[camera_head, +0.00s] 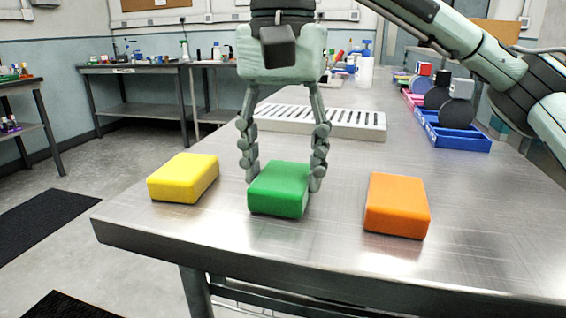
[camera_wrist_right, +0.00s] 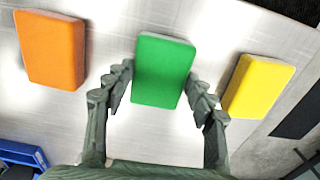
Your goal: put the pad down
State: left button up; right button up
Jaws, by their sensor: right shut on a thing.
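A green pad (camera_head: 278,190) is between the fingers of my right gripper (camera_head: 283,176), near the table's front edge. In the right wrist view the fingers (camera_wrist_right: 164,88) close on both sides of the green pad (camera_wrist_right: 163,70). The pad lies flat, at or very close to the table top; I cannot tell if it touches. A yellow pad (camera_head: 183,178) lies to its left and an orange pad (camera_head: 397,205) to its right, both apart from it. They also show in the wrist view, orange (camera_wrist_right: 52,48) on the left and yellow (camera_wrist_right: 258,86) on the right. My left gripper is not seen.
The metal table (camera_head: 330,255) is bare around the pads. A pale slotted rack (camera_head: 340,122) lies behind the gripper. A blue bin (camera_head: 455,138) with dark discs stands at the back right. Benches with bottles (camera_head: 135,72) are along the far wall.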

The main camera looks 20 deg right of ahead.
aim_at(283, 175)
jog(key=shift+f, duration=0.15)
jog(key=o, duration=1)
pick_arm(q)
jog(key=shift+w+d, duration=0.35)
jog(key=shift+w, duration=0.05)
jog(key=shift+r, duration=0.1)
pick_arm(e)
notch_tip(283, 175, up, 5)
jog(key=shift+f+p, duration=0.2)
jog(key=shift+p, duration=0.5)
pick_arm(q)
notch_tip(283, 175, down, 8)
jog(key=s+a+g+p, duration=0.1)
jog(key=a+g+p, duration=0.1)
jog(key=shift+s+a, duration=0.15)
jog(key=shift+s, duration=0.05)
pick_arm(e)
notch_tip(283, 175, up, 8)
jog(key=shift+f, duration=0.1)
